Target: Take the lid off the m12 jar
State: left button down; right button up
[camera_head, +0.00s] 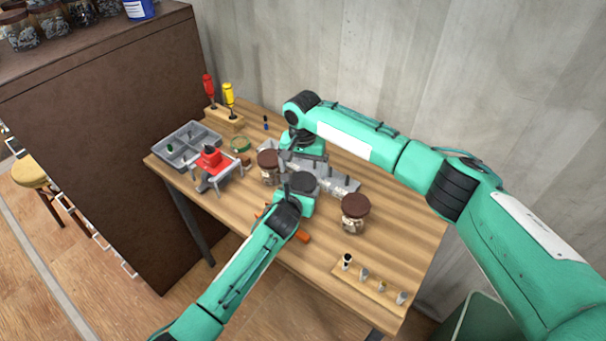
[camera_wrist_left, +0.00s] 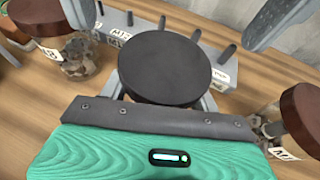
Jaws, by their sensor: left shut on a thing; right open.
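A jar with a round black lid (camera_wrist_left: 160,66) is in the middle of the left wrist view; the lid also shows in the head view (camera_head: 302,182). The jar's body and label are hidden, so I cannot read whether it is m12. My left gripper (camera_head: 298,192) is shut around the jar below the lid; its fingers are mostly hidden. My right gripper (camera_head: 304,156) is open beyond the lid. Its two grey fingers stand wide apart at the top of the left wrist view, apart from the lid.
Brown-lidded jars stand left (camera_head: 268,168) and right (camera_head: 355,213) of the held jar. A grey labelled rack (camera_head: 342,180) is behind. A red-topped fixture (camera_head: 212,160), grey tray (camera_head: 187,142) and screwdriver stand (camera_head: 225,120) occupy the left. A strip with pegs (camera_head: 370,286) lies front right.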

pick_arm(q)
jog(key=shift+c, duration=1.4)
grip_release()
